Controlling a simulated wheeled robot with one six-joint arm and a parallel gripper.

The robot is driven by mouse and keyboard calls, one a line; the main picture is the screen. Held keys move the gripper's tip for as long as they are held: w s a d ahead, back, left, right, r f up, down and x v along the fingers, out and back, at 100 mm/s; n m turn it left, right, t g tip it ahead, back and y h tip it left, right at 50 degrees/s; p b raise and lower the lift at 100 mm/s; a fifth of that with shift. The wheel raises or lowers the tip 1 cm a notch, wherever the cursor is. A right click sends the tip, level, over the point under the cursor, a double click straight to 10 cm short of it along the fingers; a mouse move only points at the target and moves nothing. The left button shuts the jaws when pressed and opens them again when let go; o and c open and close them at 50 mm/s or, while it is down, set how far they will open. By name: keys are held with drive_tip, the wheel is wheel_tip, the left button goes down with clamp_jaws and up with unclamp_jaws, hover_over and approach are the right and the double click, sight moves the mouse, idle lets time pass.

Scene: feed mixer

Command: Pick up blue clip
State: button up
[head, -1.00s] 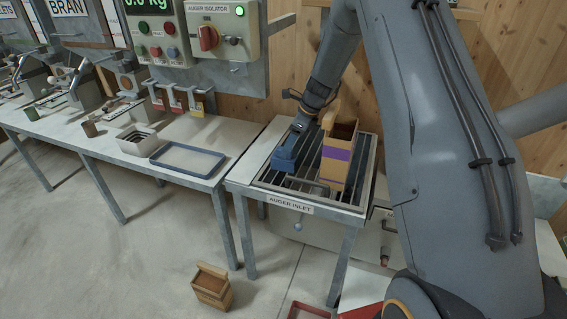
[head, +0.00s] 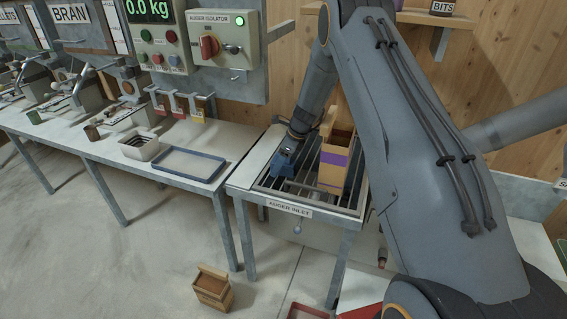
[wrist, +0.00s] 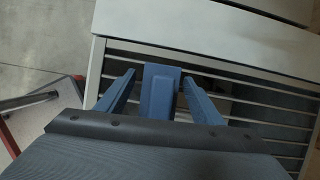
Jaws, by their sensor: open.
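My gripper (head: 283,167) hangs over the left part of the slatted auger inlet grate (head: 268,192). The wrist view shows its two blue fingers (wrist: 160,76) spread apart. A blue block (wrist: 160,92) sits between the fingers, with gaps on both sides; its near end is hidden by the dark gripper plate. I cannot tell whether this block is the blue clip or part of my gripper. No other blue clip can be made out. In the head view the fingers and anything between them blend into one small blue shape.
A tan box with a purple band (head: 331,178) stands on the grate just right of my gripper. A blue-rimmed tray (head: 188,164) and a pale bin (head: 140,147) are on the left bench. A wooden box (head: 212,288) and a red-edged tray (head: 308,311) are on the floor.

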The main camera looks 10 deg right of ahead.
drive_tip(key=c, duration=1.1)
